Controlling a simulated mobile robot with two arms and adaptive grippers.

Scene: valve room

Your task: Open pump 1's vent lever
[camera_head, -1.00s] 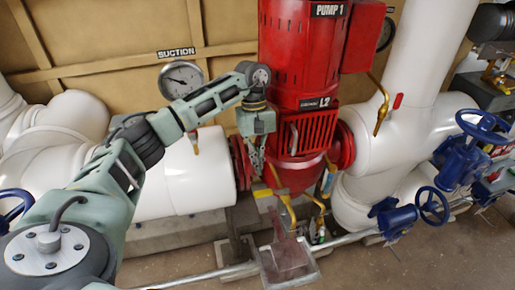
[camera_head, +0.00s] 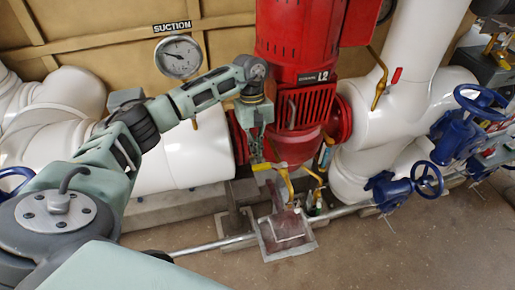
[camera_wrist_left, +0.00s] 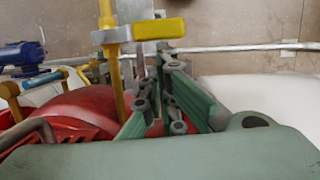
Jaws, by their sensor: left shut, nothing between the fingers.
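The red pump (camera_head: 303,105) stands at the centre of the head view, marked L2. A brass pipe (camera_head: 289,187) comes out low on its front, with a small yellow lever (camera_head: 262,167) at its upper end. In the left wrist view the yellow lever (camera_wrist_left: 150,31) lies crosswise on the brass pipe (camera_wrist_left: 108,75), just beyond my fingertips. My left gripper (camera_head: 257,158) points down beside the pump, just above the lever. Its fingers (camera_wrist_left: 165,60) are shut and empty; I cannot tell whether they touch the lever. My right gripper is not in view.
A blue-handled valve (camera_head: 326,156) sits right of the pipe. A metal drain tray (camera_head: 270,247) is below. White pipes (camera_head: 205,155) flank the pump, with a suction gauge (camera_head: 179,57) behind. Blue handwheels (camera_head: 427,180) stand right. The floor in front is clear.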

